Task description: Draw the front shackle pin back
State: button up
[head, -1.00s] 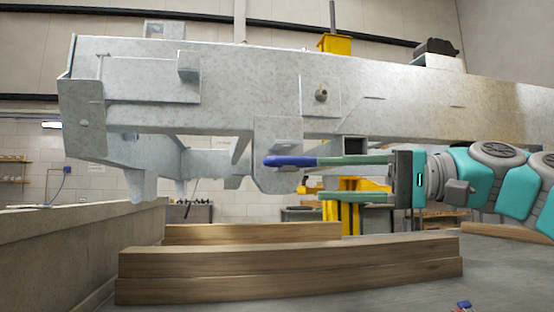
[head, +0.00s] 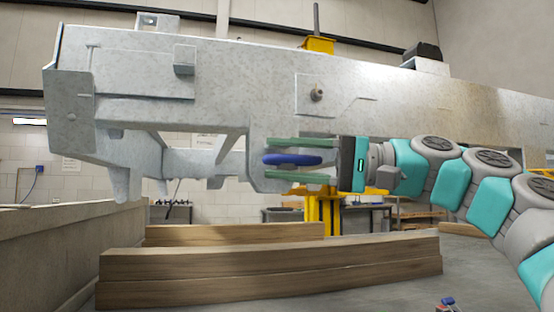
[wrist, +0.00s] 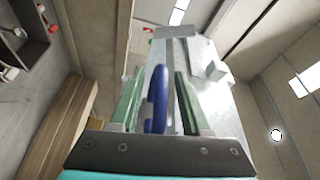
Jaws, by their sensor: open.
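A blue rounded handle (head: 292,160), which looks like that of the front shackle pin, lies level in front of the bracket plate (head: 262,122) under the grey trailer frame (head: 230,85). The pin's shaft cannot be made out. My gripper (head: 268,157) is open, with one green finger above the handle and one below it. In the wrist view the blue handle (wrist: 157,100) stands between the two fingers of my gripper (wrist: 158,85), with gaps showing on both sides.
Stacked timber beams (head: 270,270) lie on the floor below the gripper. A low concrete wall (head: 60,250) runs along the left. A yellow stand (head: 322,210) is behind the gripper. A small red and blue item (head: 447,305) lies at the bottom right.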

jog(key=shift+a+r, duration=0.1)
jog(key=shift+a, duration=0.45)
jog(key=c, duration=0.7)
grip_shut()
